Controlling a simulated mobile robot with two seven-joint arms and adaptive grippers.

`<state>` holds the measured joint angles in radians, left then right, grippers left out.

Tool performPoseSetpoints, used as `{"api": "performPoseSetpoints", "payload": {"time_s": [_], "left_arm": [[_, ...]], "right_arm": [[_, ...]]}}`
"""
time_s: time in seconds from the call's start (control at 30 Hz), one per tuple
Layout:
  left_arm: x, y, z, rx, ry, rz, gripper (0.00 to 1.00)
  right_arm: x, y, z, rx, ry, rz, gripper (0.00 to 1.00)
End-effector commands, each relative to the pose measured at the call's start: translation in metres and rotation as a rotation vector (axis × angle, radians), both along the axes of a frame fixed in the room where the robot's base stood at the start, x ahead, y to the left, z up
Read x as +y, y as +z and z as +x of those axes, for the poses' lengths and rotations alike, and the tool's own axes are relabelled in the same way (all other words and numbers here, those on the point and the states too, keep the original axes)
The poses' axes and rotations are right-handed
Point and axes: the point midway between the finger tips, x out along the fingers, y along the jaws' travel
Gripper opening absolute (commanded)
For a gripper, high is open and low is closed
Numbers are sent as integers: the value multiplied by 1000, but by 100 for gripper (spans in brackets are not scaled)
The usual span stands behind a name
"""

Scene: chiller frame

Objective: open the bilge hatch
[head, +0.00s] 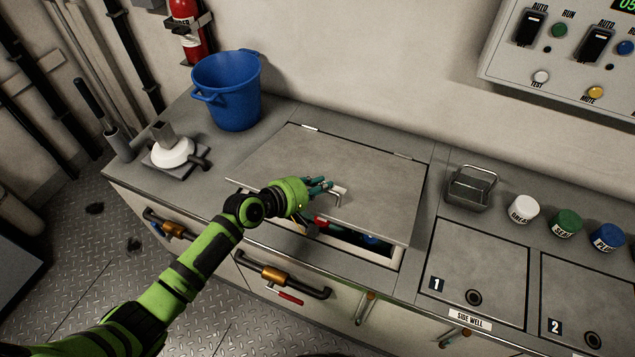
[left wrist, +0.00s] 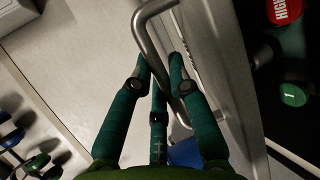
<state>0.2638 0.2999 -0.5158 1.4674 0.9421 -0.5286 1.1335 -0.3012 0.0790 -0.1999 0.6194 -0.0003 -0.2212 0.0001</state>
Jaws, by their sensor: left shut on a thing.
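The bilge hatch is a grey lid (head: 375,180) on the counter, with its hinges along the back edge. Its front edge is raised a little above the frame (head: 385,258), so it stands partly open. My left gripper (head: 326,187) is shut on the bent metal handle (head: 340,193) near the lid's front edge. In the left wrist view its teal fingers (left wrist: 163,85) close around the handle (left wrist: 152,35). Through the gap show a red thing and a blue thing (head: 370,239), mostly hidden. My right gripper is not in view.
A blue bucket (head: 228,95) and a white-topped fitting (head: 172,152) stand left of the lid. A metal box with a handle (head: 470,188) and several capped jars stand right, behind numbered side-well lids (head: 478,260). A control panel (head: 570,55) hangs on the wall.

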Motion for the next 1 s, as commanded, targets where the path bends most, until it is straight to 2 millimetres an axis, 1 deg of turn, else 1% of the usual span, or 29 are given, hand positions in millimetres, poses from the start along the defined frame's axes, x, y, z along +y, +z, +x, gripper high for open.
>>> {"api": "performPoseSetpoints", "payload": {"time_s": [0.03,0.1,0.3,0.4,0.5,0.73,1.0], "left_arm": [[-1,18,5,14,3,4,0],[-2,27,9,40,2,13,0],[-6,51,22,123,2,40,0],[-9,61,29,163,1,53,0],[-11,68,36,196,1,65,0],[-16,84,49,191,1,63,0],[-17,91,57,190,2,64,0]], "right_arm": [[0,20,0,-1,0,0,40],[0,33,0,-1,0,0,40],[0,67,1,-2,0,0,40],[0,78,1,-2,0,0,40],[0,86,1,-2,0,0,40],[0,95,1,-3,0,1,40],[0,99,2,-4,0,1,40]]}}
